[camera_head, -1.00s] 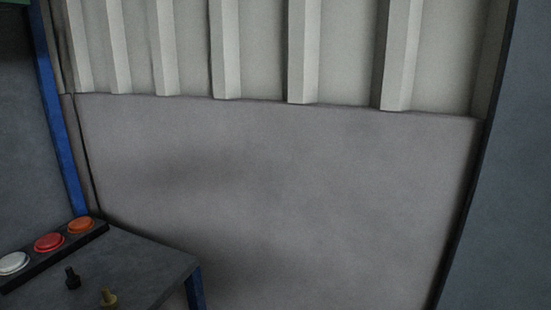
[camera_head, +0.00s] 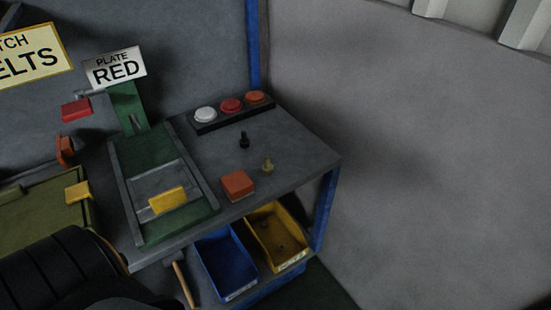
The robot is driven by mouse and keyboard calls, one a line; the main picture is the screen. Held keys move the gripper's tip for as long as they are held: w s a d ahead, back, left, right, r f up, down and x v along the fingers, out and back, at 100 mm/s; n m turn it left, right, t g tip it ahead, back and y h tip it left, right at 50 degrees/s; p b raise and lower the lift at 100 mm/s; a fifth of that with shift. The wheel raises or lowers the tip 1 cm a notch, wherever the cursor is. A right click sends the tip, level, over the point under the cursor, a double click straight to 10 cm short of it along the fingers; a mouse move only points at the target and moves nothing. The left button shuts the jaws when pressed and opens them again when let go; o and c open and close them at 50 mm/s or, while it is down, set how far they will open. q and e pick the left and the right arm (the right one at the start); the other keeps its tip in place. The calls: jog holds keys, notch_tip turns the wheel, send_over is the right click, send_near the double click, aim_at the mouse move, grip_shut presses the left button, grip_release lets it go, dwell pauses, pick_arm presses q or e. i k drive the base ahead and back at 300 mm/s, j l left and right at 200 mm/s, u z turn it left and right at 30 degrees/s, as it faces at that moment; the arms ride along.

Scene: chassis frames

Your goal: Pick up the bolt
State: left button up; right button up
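Two small bolts stand upright with their shanks up on the grey workbench (camera_head: 290,150). One is a black bolt (camera_head: 244,140), behind and left of a brass-coloured bolt (camera_head: 268,165). The bolts stand apart, with bare bench around them. Neither of my grippers shows in the head view, so their distance from the bolts cannot be told.
A button strip (camera_head: 230,113) lies behind the bolts. An orange-red block (camera_head: 238,185) sits in front, beside a green fixture (camera_head: 128,165) bearing a yellow block (camera_head: 167,200). Blue (camera_head: 226,262) and yellow (camera_head: 276,236) bins sit below the bench edge. A dark ribbed form fills the lower left.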

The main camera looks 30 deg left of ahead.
aim_at(267, 168)
jog(key=i+j+u, duration=0.1)
jog(key=u, duration=0.3)
jog(key=i+j+u, duration=0.1)
jog(key=u, duration=0.3)
jog(key=i+u, duration=0.15)
jog(key=u, duration=0.25)
jog(key=i+u, duration=0.15)
jog(key=u, duration=0.25)
